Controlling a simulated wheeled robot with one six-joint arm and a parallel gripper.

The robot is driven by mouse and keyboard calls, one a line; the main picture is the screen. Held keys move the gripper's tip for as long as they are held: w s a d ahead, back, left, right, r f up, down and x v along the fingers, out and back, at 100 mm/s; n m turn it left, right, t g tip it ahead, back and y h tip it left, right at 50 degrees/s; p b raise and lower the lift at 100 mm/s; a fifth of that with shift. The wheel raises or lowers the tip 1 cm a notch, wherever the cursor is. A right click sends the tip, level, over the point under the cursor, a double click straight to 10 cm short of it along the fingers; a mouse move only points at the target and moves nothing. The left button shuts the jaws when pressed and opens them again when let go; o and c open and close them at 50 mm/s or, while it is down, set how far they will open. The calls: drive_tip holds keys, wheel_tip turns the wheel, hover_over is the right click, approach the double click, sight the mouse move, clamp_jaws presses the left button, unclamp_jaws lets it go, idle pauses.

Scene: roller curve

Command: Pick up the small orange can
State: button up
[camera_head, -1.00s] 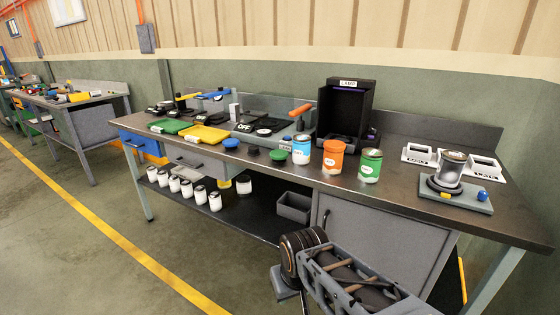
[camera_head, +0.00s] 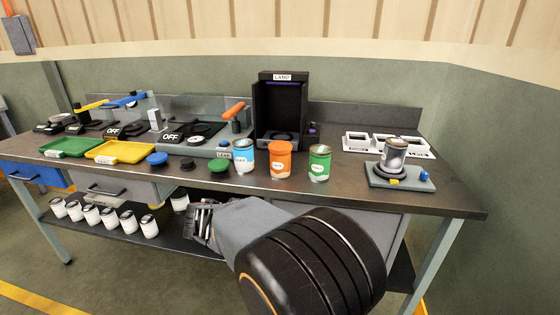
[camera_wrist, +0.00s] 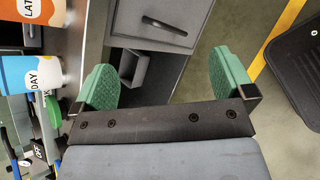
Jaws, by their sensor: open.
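The small orange can (camera_head: 280,161) stands upright on the bench top (camera_head: 340,192), between a blue-and-white can (camera_head: 243,158) and a green-and-white can (camera_head: 319,164). In the wrist view the orange can (camera_wrist: 38,10) is cut off at the upper left corner, beside the blue-and-white can (camera_wrist: 30,72). My gripper (camera_wrist: 164,78) has its two green-padded fingers wide apart with nothing between them. In the head view my gripper (camera_head: 203,219) is small and partly hidden by my arm. It is below the bench top's front edge, left of and lower than the orange can.
Blue (camera_head: 157,159) and green (camera_head: 219,166) lids lie left of the cans. A black box marked LAMP (camera_head: 282,108) stands behind them. A device with a metal can (camera_head: 394,155) is at the right. Several white cans (camera_head: 108,217) stand on the lower shelf.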

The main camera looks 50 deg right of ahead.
sight(275, 165)
drive_tip(key=w+d+r+n+t+h, duration=0.1)
drive_tip(key=w+d+r+n+h, duration=0.1)
drive_tip(key=d, duration=0.3)
drive_tip(key=w+d+r+n+t+h, duration=0.1)
drive_tip(key=w+d+n+h, duration=0.1)
drive_tip(key=w+d+n, duration=0.2)
drive_tip(key=w+d+r+n+t+h, duration=0.1)
drive_tip(key=w+d+r+n+h, duration=0.1)
drive_tip(key=d, duration=0.4)
drive_tip(key=shift+w+d+r+n+h, duration=0.1)
drive_tip(key=shift+w+r+n+h, duration=0.1)
drive_tip(key=shift+w+n, duration=0.35)
drive_tip(key=shift+w+d+r+n+h, duration=0.1)
drive_tip(key=shift+w+n+h, duration=0.2)
drive_tip(key=shift+w, duration=0.35)
drive_tip(key=shift+w+d, duration=0.15)
drive_tip(key=shift+d, duration=0.8)
drive_tip(key=shift+w+d, duration=0.2)
drive_tip(key=shift+d, duration=0.75)
drive_tip(key=shift+w+d, duration=0.15)
drive_tip(key=shift+d, duration=0.8)
drive_tip(key=c, duration=0.9)
drive_tip(key=shift+c, duration=0.4)
drive_tip(key=shift+r, duration=0.15)
